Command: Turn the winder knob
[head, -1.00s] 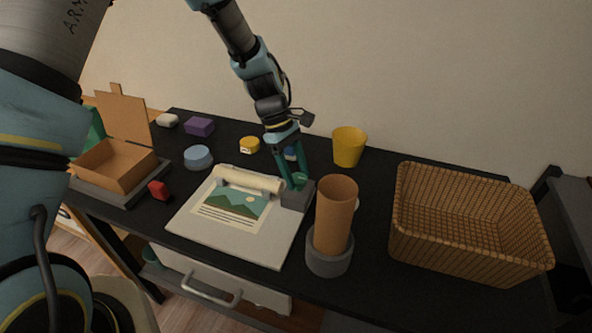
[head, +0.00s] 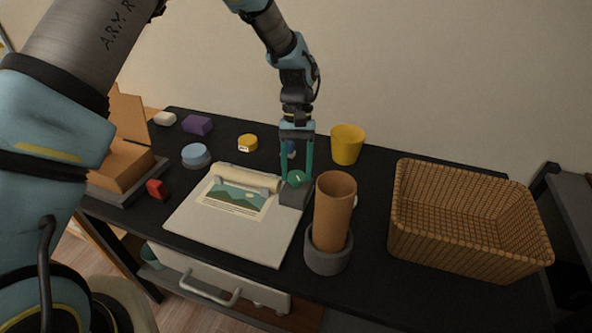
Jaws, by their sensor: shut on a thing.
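The winder knob (head: 296,179) is a small round green knob with a pale mark on its top. It sits on a grey block (head: 294,194) at the back right corner of a white board (head: 232,232). My gripper (head: 297,175) points down from above, its two teal fingers on either side of the knob and shut on it. A cream roller (head: 247,178) lies along the board's back edge, left of the knob. A sheet with a green landscape picture (head: 235,198) comes out from under the roller onto the board.
A brown tube (head: 334,213) in a grey round holder (head: 328,260) stands close at the knob's front right. A yellow cup (head: 347,145) is behind, a wicker basket (head: 465,252) to the right. Small blocks and an open box (head: 118,172) are at left.

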